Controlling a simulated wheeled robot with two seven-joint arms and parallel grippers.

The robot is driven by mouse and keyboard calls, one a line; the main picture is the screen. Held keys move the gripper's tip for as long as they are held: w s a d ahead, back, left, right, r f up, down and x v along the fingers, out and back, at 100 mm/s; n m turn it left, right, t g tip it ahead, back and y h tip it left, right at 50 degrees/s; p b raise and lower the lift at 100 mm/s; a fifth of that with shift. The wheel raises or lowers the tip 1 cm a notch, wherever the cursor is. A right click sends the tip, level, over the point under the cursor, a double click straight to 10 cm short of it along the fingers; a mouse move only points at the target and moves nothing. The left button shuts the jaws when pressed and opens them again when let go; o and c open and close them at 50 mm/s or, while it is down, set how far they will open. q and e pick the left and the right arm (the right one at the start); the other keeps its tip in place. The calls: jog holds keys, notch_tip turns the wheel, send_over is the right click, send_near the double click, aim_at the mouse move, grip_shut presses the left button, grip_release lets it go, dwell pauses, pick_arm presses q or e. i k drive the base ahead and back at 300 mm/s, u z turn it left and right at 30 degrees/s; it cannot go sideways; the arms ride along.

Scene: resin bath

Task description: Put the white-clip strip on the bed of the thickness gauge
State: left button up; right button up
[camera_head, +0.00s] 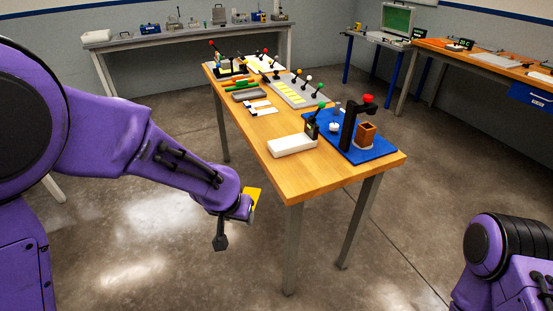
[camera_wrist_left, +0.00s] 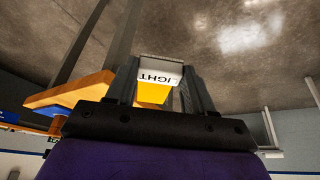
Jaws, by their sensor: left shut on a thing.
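My left gripper (camera_head: 236,217) hangs in the air to the left of the wooden table, below its top. In the head view only the strip's yellow part (camera_head: 254,194) shows. On the table's near end, a black upright device (camera_head: 348,128) with a red knob stands on a blue base (camera_head: 373,151); I cannot tell for sure whether it is the thickness gauge. My right gripper is out of view.
Small knobbed devices stand farther back. Floor is clear around the left gripper.

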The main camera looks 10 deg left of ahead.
aim_at(288, 142)
jog(key=k, duration=0.15)
jog(key=z, duration=1.45)
jog(key=i, duration=1.1)
jog(key=u, duration=2.15)
jog(key=i, duration=0.5)
